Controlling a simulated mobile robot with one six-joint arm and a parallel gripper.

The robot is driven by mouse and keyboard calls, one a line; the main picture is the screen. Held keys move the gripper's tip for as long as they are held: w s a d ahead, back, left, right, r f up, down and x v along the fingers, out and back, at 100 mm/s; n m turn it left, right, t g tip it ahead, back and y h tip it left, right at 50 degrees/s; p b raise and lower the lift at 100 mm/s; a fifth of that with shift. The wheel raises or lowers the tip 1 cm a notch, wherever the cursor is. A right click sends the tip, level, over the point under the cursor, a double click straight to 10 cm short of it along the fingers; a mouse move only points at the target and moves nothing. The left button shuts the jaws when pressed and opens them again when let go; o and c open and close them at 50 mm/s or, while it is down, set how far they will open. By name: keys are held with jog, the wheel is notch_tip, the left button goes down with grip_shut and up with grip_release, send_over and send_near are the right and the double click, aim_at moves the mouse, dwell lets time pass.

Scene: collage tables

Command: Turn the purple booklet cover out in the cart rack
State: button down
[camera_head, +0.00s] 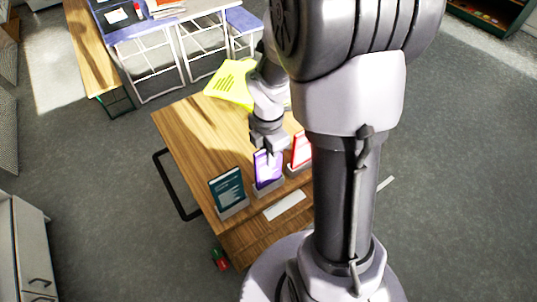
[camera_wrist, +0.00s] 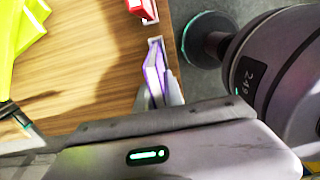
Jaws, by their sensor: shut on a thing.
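The purple booklet (camera_head: 268,168) stands upright in its slot of the rack on the wooden cart top (camera_head: 190,130), between a dark teal booklet (camera_head: 228,188) and a red and white booklet (camera_head: 301,150). My gripper (camera_head: 268,150) is over its top edge and shut on it. A purple face with pale marks shows toward the head camera. In the wrist view the purple booklet (camera_wrist: 155,70) shows from above, its lower part hidden by my gripper body. The grey holder (camera_head: 268,190) is around its foot.
A yellow-green sheet or folder (camera_head: 232,82) lies at the cart's back. A white strip (camera_head: 285,205) lies in front of the booklets. A black handle (camera_head: 170,185) is at the cart's left side. A table with blue and white tops (camera_head: 150,30) stands behind.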

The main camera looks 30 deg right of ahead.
jog(key=shift+f+b, duration=0.4)
jog(key=shift+f, duration=0.3)
jog(key=c, duration=1.4)
grip_release()
jog(key=shift+o, duration=0.2)
jog(key=shift+r, duration=0.1)
notch_tip(320, 180, up, 17)
jog(key=p, duration=0.6)
jog(key=shift+r+p, duration=0.15)
jog(key=shift+p, duration=0.15)
